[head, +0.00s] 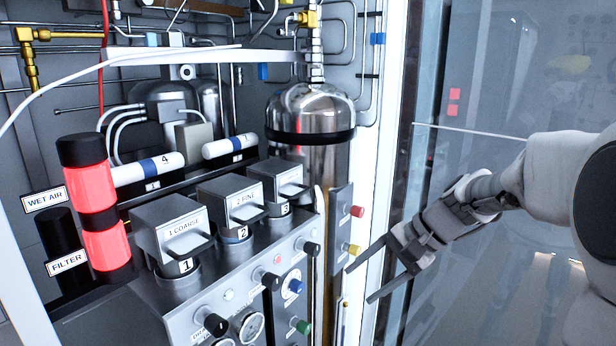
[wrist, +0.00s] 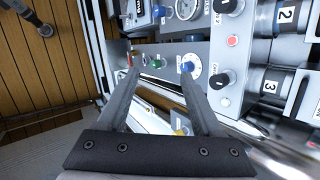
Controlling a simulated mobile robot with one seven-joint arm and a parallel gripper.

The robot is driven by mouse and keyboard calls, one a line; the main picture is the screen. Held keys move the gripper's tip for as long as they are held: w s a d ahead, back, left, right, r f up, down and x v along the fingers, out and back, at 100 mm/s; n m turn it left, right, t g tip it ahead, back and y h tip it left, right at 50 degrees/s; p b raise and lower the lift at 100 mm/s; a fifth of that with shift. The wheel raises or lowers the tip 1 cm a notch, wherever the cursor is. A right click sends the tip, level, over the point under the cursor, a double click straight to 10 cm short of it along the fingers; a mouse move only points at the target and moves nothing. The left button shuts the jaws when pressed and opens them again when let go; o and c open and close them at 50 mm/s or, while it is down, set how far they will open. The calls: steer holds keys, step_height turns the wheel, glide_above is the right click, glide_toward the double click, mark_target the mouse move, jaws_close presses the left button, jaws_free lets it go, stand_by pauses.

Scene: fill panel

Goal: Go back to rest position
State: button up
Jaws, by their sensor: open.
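My gripper (head: 364,277) is at the right of the head view, in front of the panel's right edge and the white door frame. Its two fingers are spread apart and nothing is between them. In the wrist view my gripper (wrist: 160,82) points at the fill panel (wrist: 172,52), with its open fingers on either side of the lower knobs. The fingers look apart from the panel, though the exact gap cannot be told. My arm (head: 500,190) reaches in from the right side of the head view.
Block-topped units labelled 1 (head: 175,235), 2 (head: 233,205) and 3 (head: 277,182) stand on the panel. A steel cylinder (head: 312,110) stands behind.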

steer(key=s+d+r+n+t+h, duration=0.1)
steer(key=s+n+h, duration=0.2)
steer(key=s, duration=0.7)
steer(key=s+d+r+n+t+h, duration=0.1)
steer(key=s+n+h, duration=0.3)
steer(key=s, duration=0.6)
steer(key=shift+d+r+n+t+p, duration=0.3)
steer(key=shift+r+n+t, duration=0.2)
steer(key=shift+r+t, duration=0.1)
steer(key=shift+s+d, duration=0.15)
steer(key=shift+s, duration=0.05)
steer(key=shift+c, duration=1.4)
steer(key=shift+f, duration=0.1)
